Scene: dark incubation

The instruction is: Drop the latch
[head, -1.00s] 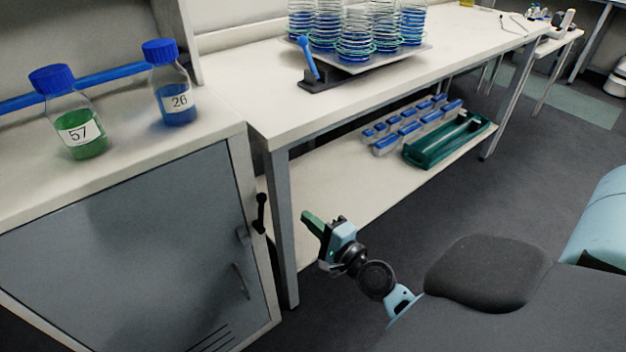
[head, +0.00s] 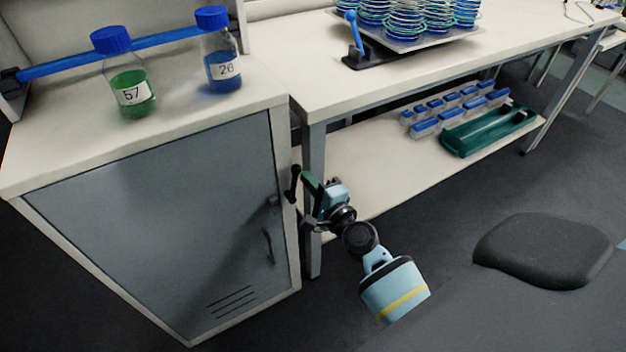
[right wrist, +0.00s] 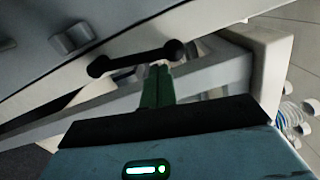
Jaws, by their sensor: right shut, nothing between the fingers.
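The latch (head: 294,184) is a small black lever with a knob at each end, on the right edge of the grey cabinet's front. It stands nearly upright in the head view. The cabinet door (head: 160,220) looks shut. My right gripper (head: 309,181), with green fingers, is just right of the latch. In the right wrist view the latch (right wrist: 135,58) lies across the picture just beyond the closed fingertips (right wrist: 160,72). The fingers are together and hold nothing; I cannot tell whether they touch the latch. My left gripper is not in view.
A door handle (head: 268,246) and a small catch (head: 271,204) are on the door. Bottles with green (head: 131,92) and blue (head: 220,70) liquid stand on top. The bench leg (head: 314,210) is close behind my right gripper. A green tray (head: 490,130) lies on the shelf.

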